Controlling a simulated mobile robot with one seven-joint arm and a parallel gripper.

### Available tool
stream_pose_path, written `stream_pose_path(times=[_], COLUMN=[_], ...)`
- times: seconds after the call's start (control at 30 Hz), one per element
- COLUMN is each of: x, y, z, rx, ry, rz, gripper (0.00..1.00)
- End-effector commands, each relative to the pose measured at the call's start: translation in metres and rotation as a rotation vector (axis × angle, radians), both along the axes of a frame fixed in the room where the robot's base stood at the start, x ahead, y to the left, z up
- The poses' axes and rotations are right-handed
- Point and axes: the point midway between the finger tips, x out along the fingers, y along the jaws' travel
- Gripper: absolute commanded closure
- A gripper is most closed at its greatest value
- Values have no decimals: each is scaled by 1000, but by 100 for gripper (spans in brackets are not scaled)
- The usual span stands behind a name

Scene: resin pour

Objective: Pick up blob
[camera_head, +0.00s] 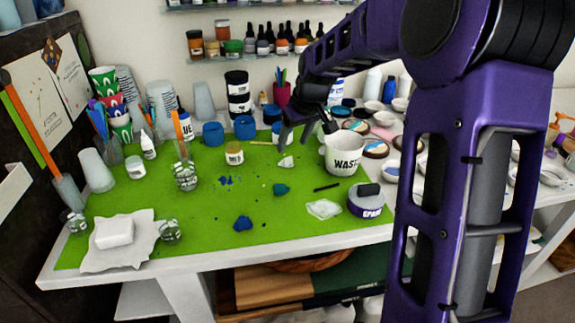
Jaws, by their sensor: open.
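Several blob-like lumps lie on the green mat (215,205); I cannot tell which one the task names. A dark blue blob (243,223) lies near the mat's front. A teal blob (281,189) lies behind it to the right. A small whitish lump (286,162) lies farther back. A clear flat blob (324,209) lies at the right front. My gripper (304,135) is open and empty, above the back of the mat beside the white waste cup (344,155). Its fingers point down, with the whitish lump just below the left finger in the picture.
A purple-white tub (367,200) stands at the mat's right front. A dark stick (326,187) and blue crumbs (225,181) lie on the mat. A glass with sticks (186,176) and a white block (114,232) on paper stand left. My arm covers the right side.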

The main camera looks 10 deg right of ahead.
Motion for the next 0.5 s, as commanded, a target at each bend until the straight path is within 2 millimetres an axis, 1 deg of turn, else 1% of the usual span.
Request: stream_pose_path(times=[0.03, 0.1, 0.27, 0.37, 0.5], x=[3, 5, 8, 10, 15], y=[1, 2, 3, 2, 2], z=[-9, -15, -21, -29, -49], rx=[1, 0, 0, -1, 1], ry=[2, 1, 0, 2, 3], rz=[2, 1, 0, 0, 1], gripper=[30, 30, 30, 30, 30])
